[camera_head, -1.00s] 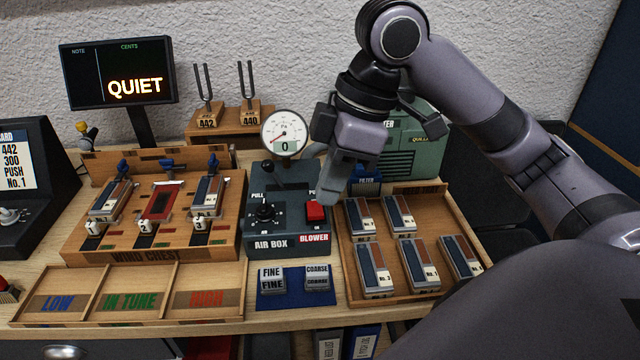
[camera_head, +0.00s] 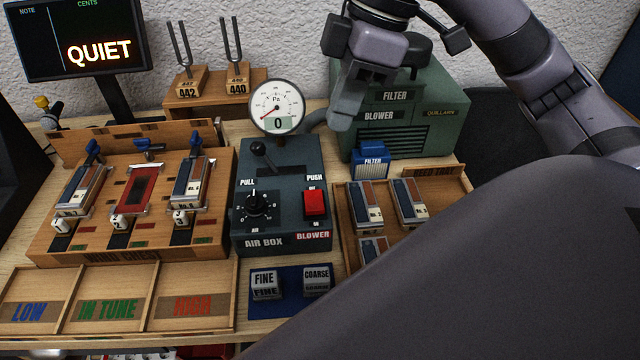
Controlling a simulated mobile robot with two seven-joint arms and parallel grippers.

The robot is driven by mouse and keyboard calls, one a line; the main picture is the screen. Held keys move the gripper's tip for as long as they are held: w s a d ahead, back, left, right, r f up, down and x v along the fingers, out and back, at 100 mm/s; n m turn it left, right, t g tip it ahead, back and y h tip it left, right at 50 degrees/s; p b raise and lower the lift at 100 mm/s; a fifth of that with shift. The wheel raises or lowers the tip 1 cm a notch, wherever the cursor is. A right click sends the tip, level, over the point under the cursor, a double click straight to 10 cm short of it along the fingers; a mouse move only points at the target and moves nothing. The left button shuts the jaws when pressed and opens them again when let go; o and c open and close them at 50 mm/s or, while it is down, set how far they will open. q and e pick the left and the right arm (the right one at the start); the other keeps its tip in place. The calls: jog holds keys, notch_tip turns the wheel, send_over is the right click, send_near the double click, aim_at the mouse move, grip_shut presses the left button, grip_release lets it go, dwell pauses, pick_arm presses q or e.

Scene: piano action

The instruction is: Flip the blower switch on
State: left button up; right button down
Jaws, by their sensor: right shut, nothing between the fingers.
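The red blower switch (camera_head: 315,204) sits at the right front of the dark air box (camera_head: 283,170), above the BLOWER label. The pressure gauge (camera_head: 276,107) behind the box reads 0. My right gripper (camera_head: 343,118) is shut and empty. In the picture it is above and to the right of the switch, apart from it, in front of the green blower unit (camera_head: 440,110). My left gripper is not in view.
The wind chest (camera_head: 100,235) with several reeds stands left of the air box. The FINE and COARSE blocks (camera_head: 265,284) lie in front. A blue filter (camera_head: 370,163) and a reed tray (camera_head: 440,178) are at the right. The display (camera_head: 75,40) says QUIET.

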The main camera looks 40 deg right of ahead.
jog(key=shift+f, duration=0.1)
jog(key=b, duration=0.3)
send_near(311, 208)
jog(key=x, duration=0.5)
jog(key=shift+f, duration=0.5)
jog(key=shift+w+a, duration=0.1)
